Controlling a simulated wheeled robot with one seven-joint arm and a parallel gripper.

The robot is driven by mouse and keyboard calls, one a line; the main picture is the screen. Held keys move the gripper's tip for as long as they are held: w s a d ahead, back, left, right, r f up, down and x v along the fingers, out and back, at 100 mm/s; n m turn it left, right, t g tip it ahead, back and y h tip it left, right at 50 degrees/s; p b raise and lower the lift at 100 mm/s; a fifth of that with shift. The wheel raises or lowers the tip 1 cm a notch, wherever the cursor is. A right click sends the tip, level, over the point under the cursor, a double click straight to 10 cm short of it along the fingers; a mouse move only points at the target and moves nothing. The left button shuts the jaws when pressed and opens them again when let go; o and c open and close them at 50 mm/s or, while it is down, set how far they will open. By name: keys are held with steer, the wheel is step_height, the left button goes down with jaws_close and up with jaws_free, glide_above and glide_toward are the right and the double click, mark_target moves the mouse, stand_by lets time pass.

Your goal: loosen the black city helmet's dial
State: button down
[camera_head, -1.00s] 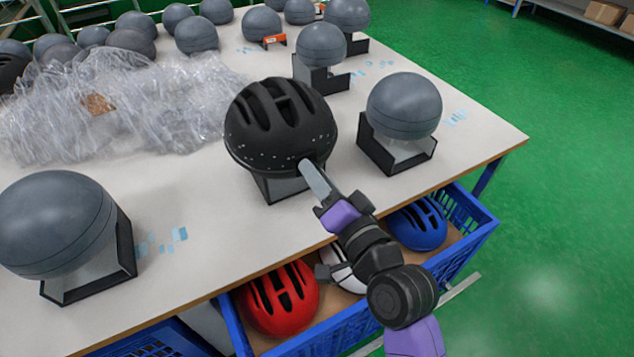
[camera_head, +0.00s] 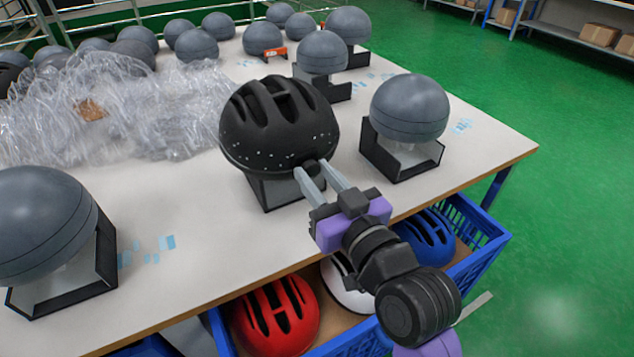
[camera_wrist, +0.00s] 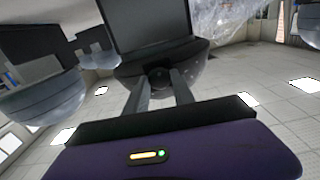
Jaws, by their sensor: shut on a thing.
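The black city helmet (camera_head: 277,125) sits on a stand near the table's front edge, with vents on top and small white specks along its lower side. Its round dial (camera_head: 311,167) is at the lower rim facing me, partly hidden by my fingers. My gripper (camera_head: 315,174) reaches it from the front right, its two grey fingers either side of the dial and shut on it. In the wrist view the picture is upside down; the dial (camera_wrist: 160,78) shows dark between the fingertips, under the helmet's rim.
A grey headform (camera_head: 409,107) on a black stand is close on the right, another (camera_head: 40,225) at the left. Clear plastic wrap (camera_head: 120,115) lies behind left. A blue crate (camera_head: 487,240) below the edge holds red, white and blue helmets.

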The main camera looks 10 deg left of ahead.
steer(key=shift+n+b, duration=0.4)
steer(key=shift+n, duration=0.4)
steer(key=c, duration=1.1)
jaws_free()
steer(key=shift+o, duration=0.2)
steer(key=shift+d, duration=0.1)
steer(key=v, duration=0.7)
steer(key=shift+s+d, duration=0.2)
steer(key=shift+s, duration=0.15)
